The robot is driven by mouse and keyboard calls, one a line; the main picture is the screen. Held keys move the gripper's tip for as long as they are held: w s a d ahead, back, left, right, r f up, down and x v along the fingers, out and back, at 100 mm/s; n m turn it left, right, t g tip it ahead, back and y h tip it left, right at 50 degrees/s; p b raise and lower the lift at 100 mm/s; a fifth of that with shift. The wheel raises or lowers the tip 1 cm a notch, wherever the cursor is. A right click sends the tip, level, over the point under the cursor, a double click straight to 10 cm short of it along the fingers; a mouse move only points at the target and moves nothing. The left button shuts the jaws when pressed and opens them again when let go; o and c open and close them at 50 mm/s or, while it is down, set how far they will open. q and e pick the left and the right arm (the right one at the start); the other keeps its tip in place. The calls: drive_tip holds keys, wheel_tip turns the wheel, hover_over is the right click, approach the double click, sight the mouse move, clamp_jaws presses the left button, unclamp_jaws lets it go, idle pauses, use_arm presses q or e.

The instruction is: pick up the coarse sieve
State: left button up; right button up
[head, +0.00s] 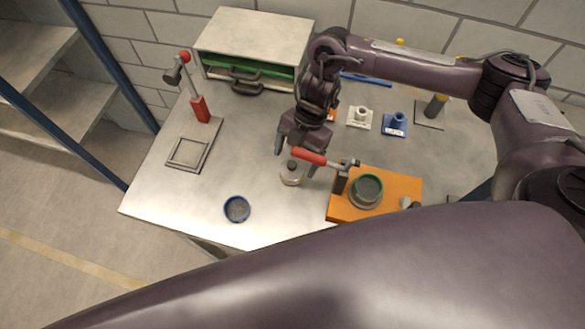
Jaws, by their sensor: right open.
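Two round, sieve-like rings show, and I cannot tell which one is the coarse sieve. A blue ring (237,209) with a grey inside lies flat near the table's front edge. A green ring (368,188) sits on a round grey base on the orange plate (399,183). My right gripper (295,161) points down, open and empty, over a small pale pot with a dark knob (291,176). It is behind and to the right of the blue ring and left of the green ring, apart from both. My left gripper is not in view.
A red-handled clamp (310,156) stands on the orange plate, close to my right gripper. A red-posted stand (200,108) and square frame (188,153) are at left. A box (253,35) stands at the back. The table (239,151) is clear around the blue ring.

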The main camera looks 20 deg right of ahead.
drive_tip(key=shift+p+x, duration=0.4)
drive_tip(key=shift+x, duration=0.85)
drive_tip(key=shift+s+f, duration=0.2)
drive_tip(key=shift+f, duration=0.1)
drive_tip(key=shift+a+f, duration=0.1)
drive_tip(key=c, duration=1.1)
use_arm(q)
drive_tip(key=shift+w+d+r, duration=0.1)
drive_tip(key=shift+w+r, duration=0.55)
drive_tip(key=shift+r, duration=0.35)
use_arm(e)
drive_tip(key=shift+o, duration=0.2)
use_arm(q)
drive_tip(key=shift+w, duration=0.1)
